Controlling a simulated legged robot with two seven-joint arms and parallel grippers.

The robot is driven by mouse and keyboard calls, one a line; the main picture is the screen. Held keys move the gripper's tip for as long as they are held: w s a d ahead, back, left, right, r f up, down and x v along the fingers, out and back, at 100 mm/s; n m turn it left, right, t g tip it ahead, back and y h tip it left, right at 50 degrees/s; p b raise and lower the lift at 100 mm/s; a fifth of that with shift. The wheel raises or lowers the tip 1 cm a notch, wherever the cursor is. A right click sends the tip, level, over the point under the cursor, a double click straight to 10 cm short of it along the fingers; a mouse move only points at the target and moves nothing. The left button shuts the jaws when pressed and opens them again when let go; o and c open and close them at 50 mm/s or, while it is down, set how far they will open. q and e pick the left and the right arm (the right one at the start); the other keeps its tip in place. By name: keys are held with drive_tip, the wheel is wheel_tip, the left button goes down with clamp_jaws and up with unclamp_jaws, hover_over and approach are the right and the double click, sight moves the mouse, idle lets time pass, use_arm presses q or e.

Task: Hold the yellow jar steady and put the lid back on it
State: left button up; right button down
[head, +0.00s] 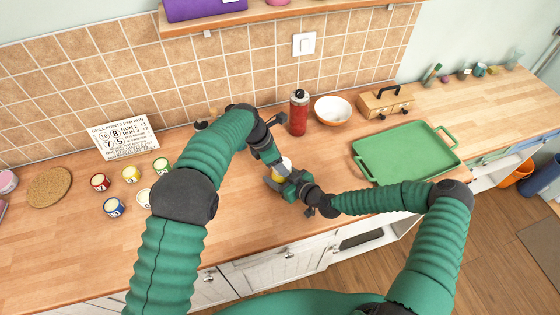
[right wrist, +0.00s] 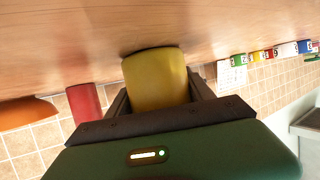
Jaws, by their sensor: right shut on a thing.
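The yellow jar (head: 284,166) stands near the middle of the counter, mostly hidden by my grippers in the head view. In the right wrist view the yellow jar (right wrist: 156,80) fills the space between the fingers, its far end close to the wood. My right gripper (head: 284,179) is shut around the jar's side; its fingers (right wrist: 158,98) flank it in the wrist view. My left gripper (head: 271,157) points down just above and beside the jar. Its fingers are too small and covered to tell their state. I cannot make out the lid.
A red bottle (head: 299,112), a white bowl (head: 333,110) and a wooden box (head: 386,101) stand behind. A green tray (head: 405,152) is at right. Several small coloured pots (head: 131,174) and a number sign (head: 125,138) are at left. The counter between pots and jar is clear.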

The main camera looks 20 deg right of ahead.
use_arm(q)
drive_tip(key=shift+s+d, duration=0.25)
drive_tip(key=shift+s, duration=0.05)
drive_tip(key=shift+w+a+f, duration=0.2)
drive_tip(key=shift+a+f, duration=0.1)
drive_tip(key=shift+f, duration=0.3)
idle(0.8)
drive_tip(key=shift+r, duration=0.1)
drive_tip(key=shift+w+r, duration=0.15)
drive_tip(key=shift+w+r, duration=0.1)
drive_tip(key=shift+r, duration=0.3)
idle(0.6)
drive_tip(key=shift+d, duration=0.15)
